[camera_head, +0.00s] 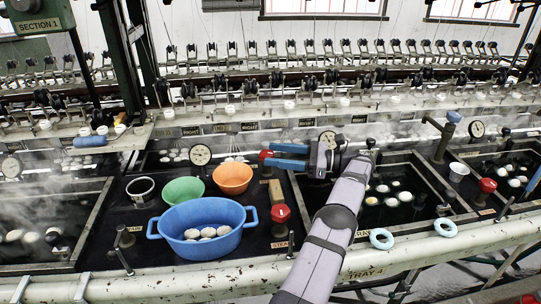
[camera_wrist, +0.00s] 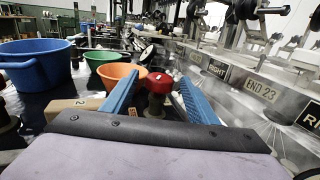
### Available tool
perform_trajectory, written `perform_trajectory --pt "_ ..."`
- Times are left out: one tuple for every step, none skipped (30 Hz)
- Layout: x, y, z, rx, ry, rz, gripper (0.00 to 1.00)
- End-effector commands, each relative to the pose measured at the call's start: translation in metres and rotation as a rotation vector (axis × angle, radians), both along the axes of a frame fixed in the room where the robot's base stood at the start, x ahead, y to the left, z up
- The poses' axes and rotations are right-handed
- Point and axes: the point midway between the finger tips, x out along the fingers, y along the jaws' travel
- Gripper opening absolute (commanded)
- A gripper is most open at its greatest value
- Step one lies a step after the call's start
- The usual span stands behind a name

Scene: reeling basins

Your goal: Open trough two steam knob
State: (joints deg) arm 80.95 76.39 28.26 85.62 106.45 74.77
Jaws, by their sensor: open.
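My gripper (camera_head: 270,158) reaches left over the dark counter, its two blue fingers apart. A red knob (camera_head: 264,156) sits at the fingertips, behind and right of the orange bowl. In the wrist view the red knob (camera_wrist: 160,82) shows between the open fingers (camera_wrist: 153,90), on a dark stem; I cannot tell if they touch it. Another red knob (camera_head: 280,213), with a partly readable steam label, stands right of the blue basin. A third red knob (camera_head: 487,185) stands at the right trough. A wooden block (camera_head: 276,193) lies near the gripper; it bears a 2 in the wrist view (camera_wrist: 77,105).
The blue basin (camera_head: 158,227) holds pale cocoons. Green (camera_head: 183,190) and orange (camera_head: 233,178) bowls stand behind it. A gauge (camera_head: 200,155) stands left of the fingers. Steaming water troughs lie left and right (camera_head: 400,190).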

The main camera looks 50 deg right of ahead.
Motion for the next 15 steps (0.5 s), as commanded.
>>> perform_trajectory --pt "-0.0018 -0.0007 -0.0003 -0.001 0.0 0.0 0.53" --pt "-0.0024 -0.001 -0.0002 -0.001 0.0 0.0 0.53" --pt "-0.0029 -0.0011 -0.0002 0.0 0.0 0.0 0.53" --pt "-0.0032 -0.0012 -0.0001 0.0 0.0 0.0 0.53" --pt "-0.0033 -0.0013 -0.0001 0.0 0.0 0.0 0.53" --pt "-0.0034 -0.0013 -0.0001 0.0 0.0 0.0 0.53" --pt "-0.0033 -0.0012 -0.0001 0.001 0.0 0.0 0.53" --pt "-0.0033 -0.0013 0.0 0.001 0.0 0.0 0.53" --pt "-0.0032 -0.0012 -0.0001 0.001 0.0 0.0 0.53" --pt "-0.0032 -0.0012 -0.0001 0.001 0.0 0.0 0.53" --pt "-0.0031 -0.0012 -0.0001 0.001 0.0 0.0 0.53" --pt "-0.0032 -0.0012 -0.0001 0.0 0.0 0.0 0.53" --pt "-0.0033 -0.0014 -0.0001 0.0 0.0 -0.001 0.53" --pt "-0.0037 -0.0019 0.0 -0.002 -0.001 -0.003 0.53" --pt "-0.0047 -0.0031 0.0 -0.006 -0.003 -0.008 0.53"
